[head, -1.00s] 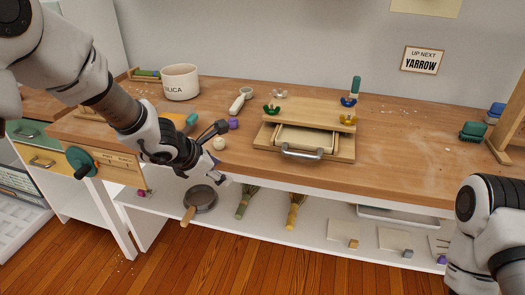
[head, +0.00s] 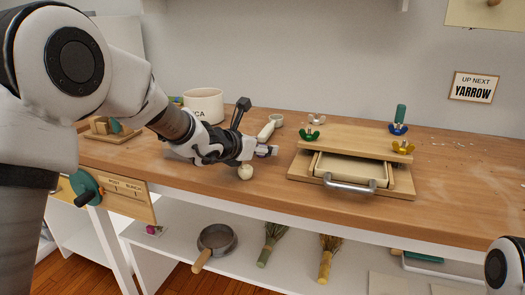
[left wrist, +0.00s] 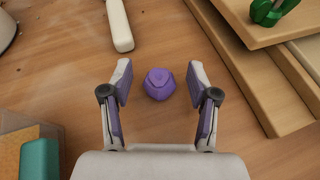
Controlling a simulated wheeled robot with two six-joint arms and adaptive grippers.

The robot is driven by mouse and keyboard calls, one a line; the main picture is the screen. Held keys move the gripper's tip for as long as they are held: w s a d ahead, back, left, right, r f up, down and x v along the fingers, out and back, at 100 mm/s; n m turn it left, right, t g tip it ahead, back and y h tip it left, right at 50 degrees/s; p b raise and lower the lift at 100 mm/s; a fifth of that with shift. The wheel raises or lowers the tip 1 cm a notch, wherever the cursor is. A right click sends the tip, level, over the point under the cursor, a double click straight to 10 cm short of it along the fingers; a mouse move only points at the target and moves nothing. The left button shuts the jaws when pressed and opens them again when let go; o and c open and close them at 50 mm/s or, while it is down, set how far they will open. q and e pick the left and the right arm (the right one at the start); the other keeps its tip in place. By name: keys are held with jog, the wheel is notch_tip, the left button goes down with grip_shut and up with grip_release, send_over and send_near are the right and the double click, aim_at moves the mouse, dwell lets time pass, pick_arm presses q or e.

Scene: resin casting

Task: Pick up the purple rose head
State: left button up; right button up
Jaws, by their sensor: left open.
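The purple rose head (left wrist: 159,85) lies on the wooden bench top in the left wrist view. It sits between the two fingers of my left gripper (left wrist: 160,78), with a gap on each side. The fingers have purple inner pads and are open and empty. In the head view my left gripper (head: 265,150) is low over the bench, left of the wooden press, and largely hides the rose head. My right gripper is out of view; only part of my right arm shows at the lower right edge.
The wooden press (head: 405,190) with coloured wing nuts stands close on the right. A white pot (head: 203,105) stands farther back left.

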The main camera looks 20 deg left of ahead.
pick_arm(q)
jog(key=c, duration=0.9)
